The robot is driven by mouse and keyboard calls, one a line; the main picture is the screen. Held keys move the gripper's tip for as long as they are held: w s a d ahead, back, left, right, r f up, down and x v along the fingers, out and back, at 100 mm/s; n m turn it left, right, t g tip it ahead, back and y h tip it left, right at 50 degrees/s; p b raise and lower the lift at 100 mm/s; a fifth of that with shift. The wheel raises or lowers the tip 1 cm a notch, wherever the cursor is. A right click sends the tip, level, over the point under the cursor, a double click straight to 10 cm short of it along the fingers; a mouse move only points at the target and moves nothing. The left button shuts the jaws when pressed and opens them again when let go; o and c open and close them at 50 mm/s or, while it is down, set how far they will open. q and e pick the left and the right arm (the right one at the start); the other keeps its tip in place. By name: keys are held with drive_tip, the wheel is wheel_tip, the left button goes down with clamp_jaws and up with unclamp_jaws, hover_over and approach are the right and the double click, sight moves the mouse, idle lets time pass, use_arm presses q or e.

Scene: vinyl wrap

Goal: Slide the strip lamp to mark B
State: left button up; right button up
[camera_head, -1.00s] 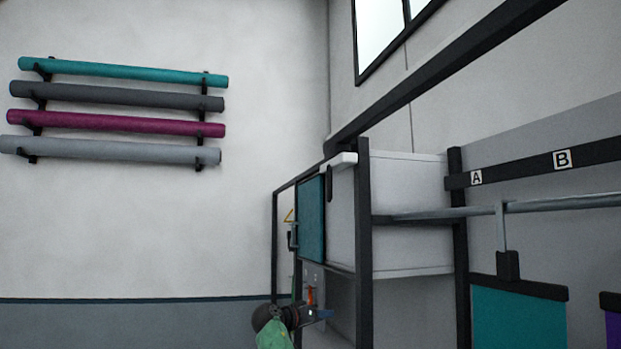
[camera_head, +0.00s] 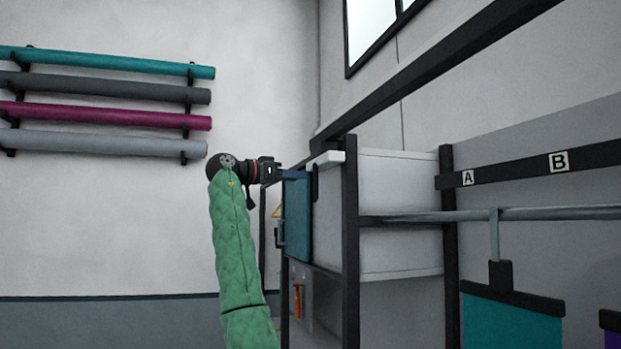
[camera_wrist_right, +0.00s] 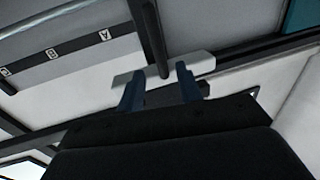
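The strip lamp appears to be the short white bar (camera_head: 328,158) at the near end of the rack, with a dark handle (camera_head: 315,182) hanging from it. My right gripper (camera_head: 297,175) is just left of the bar in the head view. Mark B (camera_head: 559,162) is on a black strip, right of mark A (camera_head: 467,178). My left gripper is out of view.
A long black beam (camera_head: 430,80) slopes up to the right above the rack. A teal panel (camera_head: 297,225) is below my right gripper. A grey rail (camera_head: 400,218) carries hanging teal and purple pieces. Wall rolls (camera_head: 100,98) are at the left.

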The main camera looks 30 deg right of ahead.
sight(315, 178)
drive_tip(key=d+p, duration=0.4)
drive_tip(key=d, duration=0.3)
drive_tip(key=shift+s+d+f, duration=0.1)
drive_tip(key=shift+d, duration=0.2)
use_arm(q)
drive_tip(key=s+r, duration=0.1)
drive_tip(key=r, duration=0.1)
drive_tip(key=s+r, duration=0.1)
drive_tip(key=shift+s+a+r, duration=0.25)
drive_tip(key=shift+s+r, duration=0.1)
use_arm(e)
drive_tip(key=shift+a, duration=0.1)
drive_tip(key=shift+s, duration=0.1)
clamp_jaws()
